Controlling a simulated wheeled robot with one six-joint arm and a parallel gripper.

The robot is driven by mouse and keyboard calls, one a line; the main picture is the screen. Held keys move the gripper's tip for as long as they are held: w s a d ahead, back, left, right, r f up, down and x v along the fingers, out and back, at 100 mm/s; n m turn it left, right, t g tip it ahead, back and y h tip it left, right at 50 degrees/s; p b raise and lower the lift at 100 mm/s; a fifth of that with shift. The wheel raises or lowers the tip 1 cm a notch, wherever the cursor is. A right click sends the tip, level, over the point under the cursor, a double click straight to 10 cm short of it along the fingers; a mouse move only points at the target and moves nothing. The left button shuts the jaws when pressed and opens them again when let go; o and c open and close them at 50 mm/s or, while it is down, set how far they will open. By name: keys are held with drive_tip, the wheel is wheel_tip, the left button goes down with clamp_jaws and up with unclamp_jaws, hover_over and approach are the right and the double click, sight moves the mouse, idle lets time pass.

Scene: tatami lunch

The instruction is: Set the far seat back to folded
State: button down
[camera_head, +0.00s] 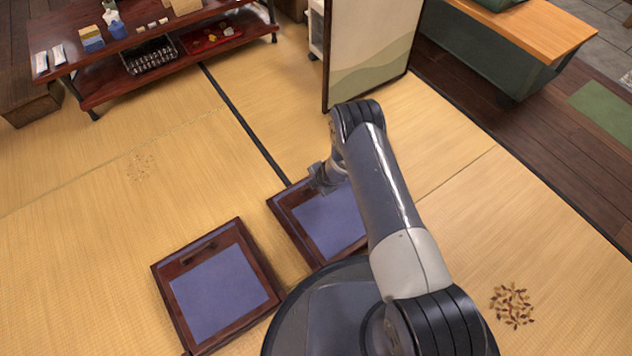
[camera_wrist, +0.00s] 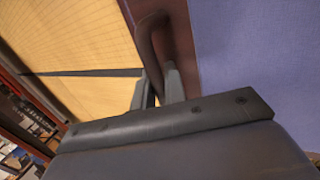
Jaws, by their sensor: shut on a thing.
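The seat under my gripper has a dark red wooden frame (camera_head: 286,212) and a blue panel (camera_head: 330,220). It lies low on the mat, partly hidden by my arm. My gripper (camera_head: 318,184) is at its upper edge. In the wrist view my gripper (camera_wrist: 158,88) is shut on a dark curved handle (camera_wrist: 150,38), which stands out from the red wood (camera_wrist: 205,40) beside the blue panel (camera_wrist: 260,50). I cannot tell the exact angle of the back. A second similar seat (camera_head: 262,262) lies flat to the left, its handle slot showing.
A low red table (camera_head: 170,75) with small items stands at the upper left. A tall folding screen (camera_head: 368,50) stands behind the gripped seat. A wood-topped bench (camera_head: 530,35) is at the upper right. Tatami at the left is open.

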drive_tip(key=c, duration=1.5)
unclamp_jaws()
drive_tip(key=shift+s+d+f, duration=0.1)
drive_tip(key=shift+s+f, duration=0.05)
drive_tip(key=shift+f, duration=0.05)
drive_tip(key=shift+c, duration=0.2)
drive_tip(key=p+v, duration=0.3)
drive_tip(key=v, duration=0.8)
drive_tip(key=shift+r, duration=0.15)
drive_tip(key=shift+w, duration=0.25)
drive_tip(key=shift+a, duration=0.2)
drive_tip(key=shift+b+x, duration=1.45)
drive_tip(key=shift+x, duration=3.85)
drive_tip(key=shift+s+d, duration=0.1)
